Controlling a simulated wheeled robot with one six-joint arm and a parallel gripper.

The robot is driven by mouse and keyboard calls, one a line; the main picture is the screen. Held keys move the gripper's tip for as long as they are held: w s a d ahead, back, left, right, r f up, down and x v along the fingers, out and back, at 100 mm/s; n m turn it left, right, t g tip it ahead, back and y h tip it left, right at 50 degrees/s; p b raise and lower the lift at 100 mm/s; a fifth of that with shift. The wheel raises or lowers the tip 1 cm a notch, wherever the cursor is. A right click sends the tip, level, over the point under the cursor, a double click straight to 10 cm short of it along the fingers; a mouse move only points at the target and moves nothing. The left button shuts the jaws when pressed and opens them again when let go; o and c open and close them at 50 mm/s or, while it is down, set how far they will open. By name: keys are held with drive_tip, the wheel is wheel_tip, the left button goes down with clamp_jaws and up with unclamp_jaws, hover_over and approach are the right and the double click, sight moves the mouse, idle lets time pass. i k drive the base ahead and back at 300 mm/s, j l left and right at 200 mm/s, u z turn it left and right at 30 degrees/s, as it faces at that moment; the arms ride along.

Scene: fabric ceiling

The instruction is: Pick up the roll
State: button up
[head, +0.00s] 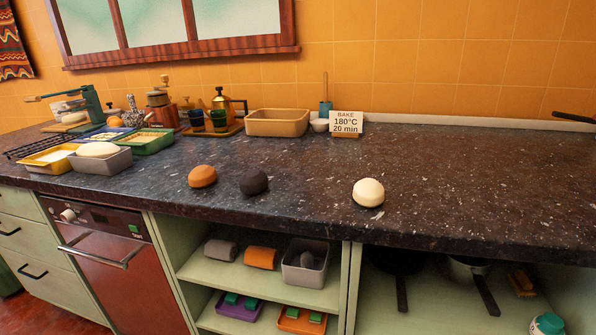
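Three round, roll-like things sit apart in a row on the dark speckled counter (300,185). An orange-brown one (202,176) is on the left, a black one (253,181) is just right of it, and a cream-white one (368,192) is farther right, near the front edge. I cannot tell which one the task means by the roll. A pale rounded loaf-like thing (98,150) sits in a grey tin (103,164) at the far left. My gripper is not in view.
Trays, a green scale (90,100), a kettle (226,102), a tan dish (277,122) and a "BAKE 180°C 20 min" sign (346,122) stand along the left and back. The right counter is mostly clear.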

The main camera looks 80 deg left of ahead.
sight(202, 176)
drive_tip(key=u, duration=2.6)
